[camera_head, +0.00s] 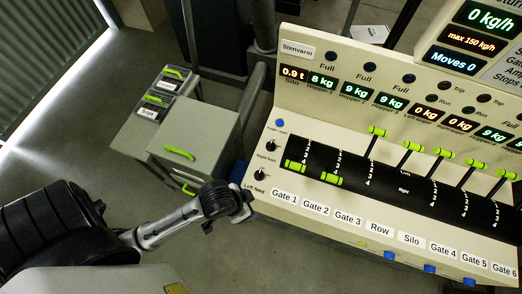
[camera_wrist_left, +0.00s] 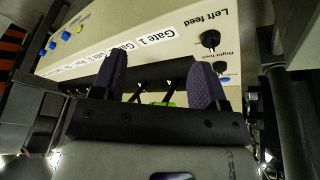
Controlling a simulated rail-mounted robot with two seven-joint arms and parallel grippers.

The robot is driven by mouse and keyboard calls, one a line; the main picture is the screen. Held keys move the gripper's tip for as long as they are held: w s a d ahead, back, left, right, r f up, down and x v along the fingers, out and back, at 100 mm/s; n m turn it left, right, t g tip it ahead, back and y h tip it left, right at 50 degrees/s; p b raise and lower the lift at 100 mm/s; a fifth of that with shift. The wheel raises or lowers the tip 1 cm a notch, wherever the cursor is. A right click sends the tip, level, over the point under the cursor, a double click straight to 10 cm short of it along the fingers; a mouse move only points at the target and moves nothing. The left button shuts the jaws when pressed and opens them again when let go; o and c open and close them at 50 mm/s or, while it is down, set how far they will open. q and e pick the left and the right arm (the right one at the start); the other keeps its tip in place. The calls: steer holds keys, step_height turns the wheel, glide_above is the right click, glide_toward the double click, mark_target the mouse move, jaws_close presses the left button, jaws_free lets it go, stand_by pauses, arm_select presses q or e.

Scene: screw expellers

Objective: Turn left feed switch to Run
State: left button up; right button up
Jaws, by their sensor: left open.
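The left feed switch (camera_head: 261,174) is a small black rotary knob at the lower left end of the cream control panel (camera_head: 290,190), with the label "Left feed" below it. The similar right feed switch (camera_head: 271,146) sits just above. The way their pointers face is too small to tell. My left gripper (camera_head: 243,206) is just off the panel's left corner, close to the left feed switch. In the left wrist view my left gripper (camera_wrist_left: 160,75) is open and empty; the left feed switch (camera_wrist_left: 210,39) lies beyond the right-hand finger, apart from it. My right gripper is not in view.
Gate levers with green handles (camera_head: 331,179) stand along the black curved strip right of the switches. Grey bins (camera_head: 195,130) with green handles stand left of the panel. Blue buttons (camera_head: 389,256) line the panel's front. Open floor (camera_head: 75,150) lies at left.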

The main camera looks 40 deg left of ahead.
arm_select(q)
steer(key=w+d+r+m+h, duration=0.1)
steer(key=w+d+r+m, duration=0.15)
steer(key=w, duration=0.25)
steer(key=n+g+y, duration=0.2)
steer(key=g+y, duration=0.1)
steer(key=g, duration=0.1)
glide_above(259, 173)
step_height(259, 173, down, 2)
step_height(259, 173, down, 14)
steer(key=shift+r, duration=0.1)
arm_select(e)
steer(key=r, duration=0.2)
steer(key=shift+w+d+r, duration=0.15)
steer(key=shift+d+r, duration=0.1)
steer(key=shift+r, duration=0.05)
arm_select(q)
steer(key=shift+c, duration=0.4)
